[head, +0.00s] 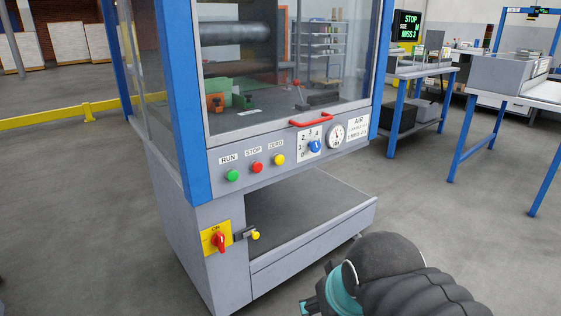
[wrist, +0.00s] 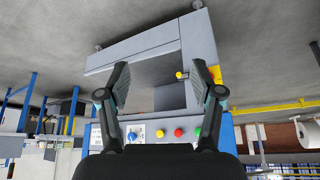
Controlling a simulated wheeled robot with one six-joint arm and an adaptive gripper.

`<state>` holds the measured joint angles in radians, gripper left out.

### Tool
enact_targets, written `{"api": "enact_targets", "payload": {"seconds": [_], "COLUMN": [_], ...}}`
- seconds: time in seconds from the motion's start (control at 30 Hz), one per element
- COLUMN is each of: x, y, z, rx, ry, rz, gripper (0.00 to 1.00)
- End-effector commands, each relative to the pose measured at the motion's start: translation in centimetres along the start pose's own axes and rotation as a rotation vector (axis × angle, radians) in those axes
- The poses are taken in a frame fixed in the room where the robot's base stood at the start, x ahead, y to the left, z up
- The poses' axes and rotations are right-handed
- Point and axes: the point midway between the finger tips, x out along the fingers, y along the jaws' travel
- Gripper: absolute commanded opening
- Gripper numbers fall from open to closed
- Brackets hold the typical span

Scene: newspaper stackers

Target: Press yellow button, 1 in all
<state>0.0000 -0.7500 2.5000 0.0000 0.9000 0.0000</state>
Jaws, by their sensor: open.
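The yellow button (head: 279,159), labelled ZERO, is the right one of three round buttons on the grey front panel of a blue-framed machine. In the wrist view, where the machine appears upside down, the yellow button (wrist: 162,135) shows between the finger bases, left of the red one. My gripper (wrist: 160,83) is open and empty, its two dark fingers spread apart. In the head view my arm's end is at the lower right, apart from the machine, and its fingertips are not clearly seen.
Beside it are the red STOP button (head: 257,167), green RUN button (head: 232,175) and blue dial (head: 314,147). A red rotary switch (head: 218,241) and yellow knob (head: 255,235) sit lower left. A red handle (head: 311,119) juts above the panel. Open floor lies right.

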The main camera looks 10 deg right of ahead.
Motion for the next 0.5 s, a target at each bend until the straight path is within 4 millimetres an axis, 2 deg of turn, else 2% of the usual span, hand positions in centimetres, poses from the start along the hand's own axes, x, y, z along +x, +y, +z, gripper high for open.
{"api": "enact_targets", "payload": {"seconds": [0.03, 0.23, 0.5], "x": [0.0, 0.0, 0.0], "y": [0.0, 0.0, 0.0], "z": [0.0, 0.0, 0.0], "rx": [0.0, 0.0, 0.0], "ry": [0.0, 0.0, 0.0], "rz": [0.0, 0.0, 0.0], "gripper": [0.51, 0.01, 0.0]}}
